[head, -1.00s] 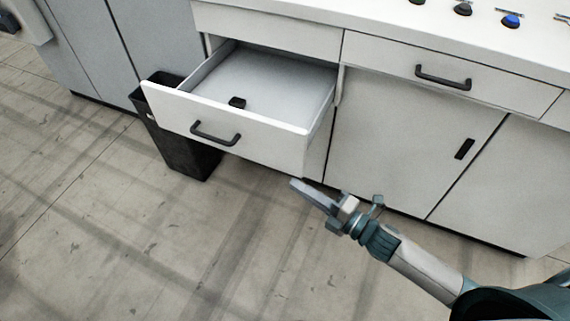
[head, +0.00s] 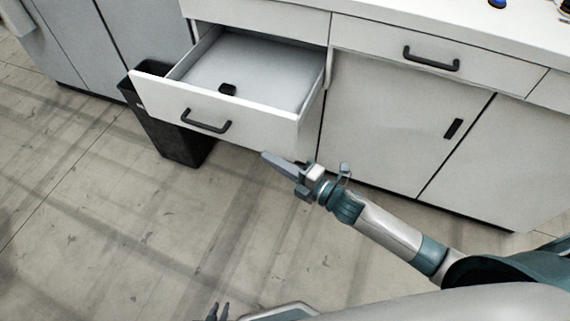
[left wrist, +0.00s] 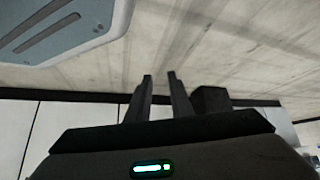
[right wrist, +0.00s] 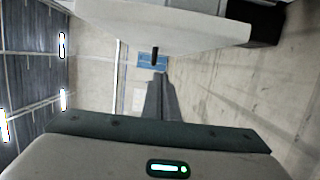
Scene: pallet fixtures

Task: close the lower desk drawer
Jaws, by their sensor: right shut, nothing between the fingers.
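The lower desk drawer (head: 150,90) is pulled well out under a shut upper front (head: 265,17). Its white front has a black bar handle (head: 207,122). My right gripper (head: 266,156) is shut and empty, in front of and below the right end of the drawer front in the head view. No contact is visible. In the right wrist view its closed fingers (right wrist: 158,80) point toward the handle, with a white panel, likely the drawer front (right wrist: 150,32), above. My left gripper (head: 218,311) is low at the bottom edge; its fingers (left wrist: 160,78) are apart and empty.
A small black object (head: 227,89) lies in the drawer. A black bin (head: 172,138) stands on the floor at the drawer's left. Another shut drawer (head: 380,45) and cupboard doors (head: 390,130) are to the right. The floor (head: 100,240) in front is clear.

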